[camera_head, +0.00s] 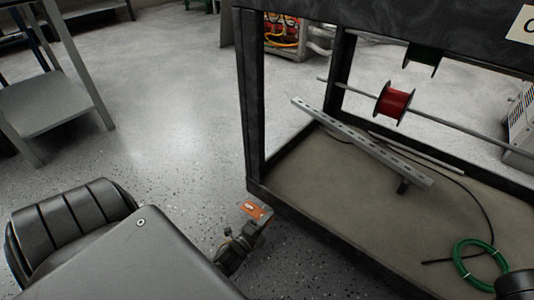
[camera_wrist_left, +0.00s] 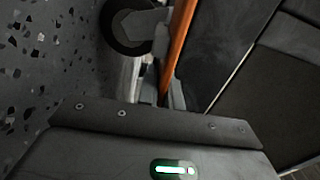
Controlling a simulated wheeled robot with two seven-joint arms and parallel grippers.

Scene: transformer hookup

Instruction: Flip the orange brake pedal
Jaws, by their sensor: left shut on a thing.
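The orange brake pedal (camera_head: 253,209) sticks out at the near lower corner of the dark cart, low above the floor. In the left wrist view the pedal (camera_wrist_left: 180,42) shows nearly edge-on as a long orange strip beside a dark caster wheel (camera_wrist_left: 128,28). My left gripper (camera_head: 243,240) is at the pedal, small and partly hidden in the head view. In the left wrist view its fingers (camera_wrist_left: 160,92) are closed at the lower end of the pedal. The exact contact is hard to see. My right gripper is not in view.
The cart's lower shelf (camera_head: 300,190) holds a slotted metal rail (camera_head: 360,143) and a green cable coil (camera_head: 480,262). A red spool (camera_head: 392,102) hangs on a rod above. A grey metal table (camera_head: 55,100) stands at the left. The floor (camera_head: 170,100) between them is clear.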

